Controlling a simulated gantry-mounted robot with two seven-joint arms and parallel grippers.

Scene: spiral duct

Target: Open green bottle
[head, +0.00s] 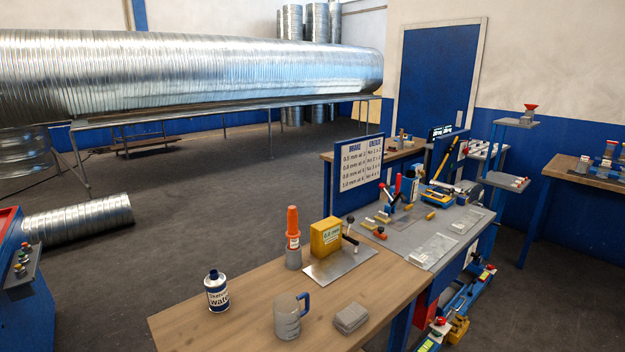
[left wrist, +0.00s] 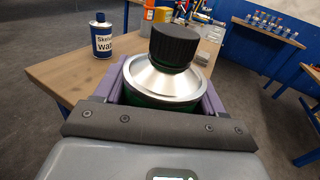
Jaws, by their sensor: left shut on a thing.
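In the left wrist view my left gripper (left wrist: 163,84) has purple fingers on both sides of the green bottle (left wrist: 150,94). It is shut on the bottle's body. The bottle has a shiny silver shoulder and a thin rim of green showing below it. A black ridged cap (left wrist: 174,46) sits on its neck. The lower part of the bottle is hidden by my gripper. Neither the bottle nor my grippers show in the head view. My right gripper is in neither view.
The wooden table (head: 245,298) holds a white-and-blue can (head: 217,294), a grey mug (head: 287,319) with a blue handle, grey pads (head: 350,317), an orange-topped container (head: 293,224) and a yellow block (head: 325,237). The can also shows in the left wrist view (left wrist: 101,38).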

